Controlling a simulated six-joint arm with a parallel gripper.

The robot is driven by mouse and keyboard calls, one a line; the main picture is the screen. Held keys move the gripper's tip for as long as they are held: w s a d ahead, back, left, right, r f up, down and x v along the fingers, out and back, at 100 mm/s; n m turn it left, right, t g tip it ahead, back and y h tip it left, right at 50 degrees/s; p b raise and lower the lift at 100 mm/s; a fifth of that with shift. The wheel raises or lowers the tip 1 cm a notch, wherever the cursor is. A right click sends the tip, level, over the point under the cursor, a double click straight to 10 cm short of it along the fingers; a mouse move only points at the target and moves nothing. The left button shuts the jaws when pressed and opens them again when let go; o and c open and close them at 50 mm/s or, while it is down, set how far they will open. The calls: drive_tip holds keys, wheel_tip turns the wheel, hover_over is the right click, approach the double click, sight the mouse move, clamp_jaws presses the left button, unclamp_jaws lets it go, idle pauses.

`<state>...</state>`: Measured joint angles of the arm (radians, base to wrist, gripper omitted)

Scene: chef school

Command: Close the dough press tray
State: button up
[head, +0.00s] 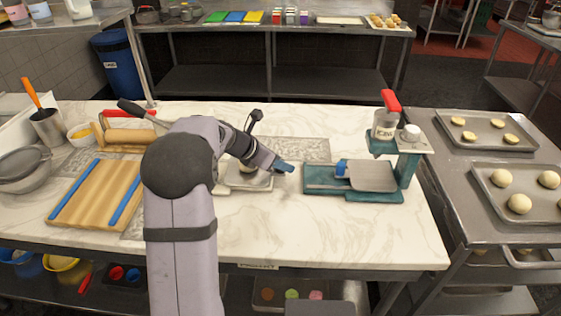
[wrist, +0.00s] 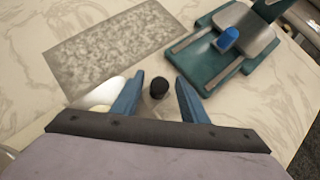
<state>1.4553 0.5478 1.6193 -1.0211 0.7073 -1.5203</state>
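In the wrist view the tray (wrist: 252,36), handle (wrist: 228,39) and bare rails (wrist: 192,42) show at upper right. My gripper (head: 287,168) is left of the press, apart from it. Its blue fingers (wrist: 158,92) are open, with a dark knob (wrist: 158,86) seen between them, not visibly gripped.
A small metal tray (head: 258,184) with a pale ball lies beneath my arm. A grey speckled mat (wrist: 110,45) lies behind it. A wooden board (head: 90,195) with blue strips and a rolling pin (head: 128,136) are at left. Marble between gripper and press is clear.

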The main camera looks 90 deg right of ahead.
drive_tip(key=shift+s+d+f, duration=0.15)
drive_tip(key=shift+f, duration=0.05)
clamp_jaws()
drive_tip(key=shift+w+p, duration=0.4)
drive_tip(key=shift+w, duration=2)
drive_tip(key=shift+s, duration=0.2)
unclamp_jaws()
drive_tip(key=shift+b+v, duration=0.5)
drive_tip(key=shift+v, duration=3.2)
